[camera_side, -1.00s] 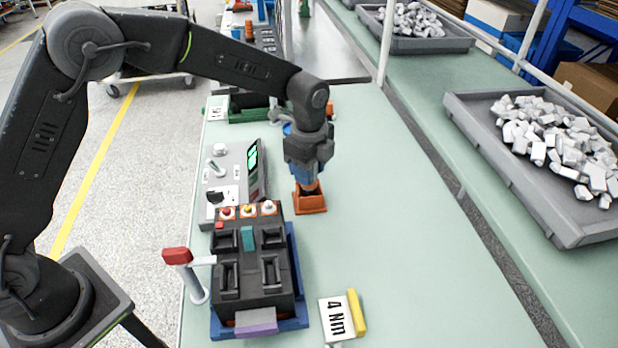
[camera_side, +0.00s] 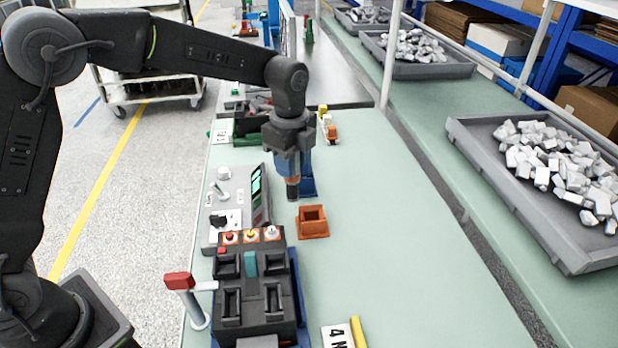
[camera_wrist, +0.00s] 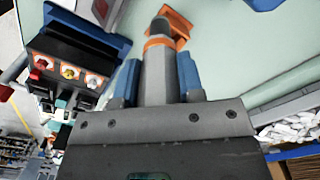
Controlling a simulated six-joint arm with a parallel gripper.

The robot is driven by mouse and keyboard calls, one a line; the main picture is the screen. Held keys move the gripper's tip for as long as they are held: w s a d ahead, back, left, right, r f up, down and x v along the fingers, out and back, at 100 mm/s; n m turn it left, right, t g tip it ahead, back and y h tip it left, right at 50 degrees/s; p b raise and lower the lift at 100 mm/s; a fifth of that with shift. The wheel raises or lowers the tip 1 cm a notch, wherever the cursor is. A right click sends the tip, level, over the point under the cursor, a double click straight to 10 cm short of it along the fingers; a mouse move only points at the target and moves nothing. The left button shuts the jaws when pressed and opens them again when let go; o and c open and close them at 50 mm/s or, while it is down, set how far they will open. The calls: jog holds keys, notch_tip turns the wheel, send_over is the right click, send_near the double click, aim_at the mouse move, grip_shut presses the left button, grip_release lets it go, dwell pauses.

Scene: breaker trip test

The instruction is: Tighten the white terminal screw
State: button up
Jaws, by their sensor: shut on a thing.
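The breaker (camera_side: 252,290) is a black block on a blue base at front left in the side view. Its back edge carries a red, a yellow and a white terminal; the white terminal screw (camera_side: 271,233) is the rightmost. The row also shows in the wrist view, white terminal (camera_wrist: 95,80) included. My gripper (camera_wrist: 158,78) has blue fingers shut on a grey driver (camera_wrist: 158,60) with an orange band. The driver (camera_side: 292,188) points down, in the air behind the breaker and apart from it. The orange holder (camera_side: 312,222) stands empty on the table.
A grey panel with a green display (camera_side: 257,188) stands behind the breaker. A red-topped lever (camera_side: 180,281) rises at its left. A "4 Nm" card (camera_side: 338,336) lies at front right. The table's right part is clear.

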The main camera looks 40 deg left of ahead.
jog(key=s+a+r, duration=0.1)
jog(key=a+r, duration=0.3)
jog(key=a, duration=0.2)
jog(key=s+d+r, duration=0.8)
jog(key=s+d, duration=0.3)
jog(key=shift+s, duration=0.15)
jog(key=shift+d, duration=0.1)
notch_tip(320, 180, down, 7)
jog(key=shift+r, duration=0.2)
jog(key=shift+f, duration=0.8)
dwell(2.6)
jog(key=shift+r, duration=0.1)
dwell(0.9)
jog(key=shift+r, duration=2.95)
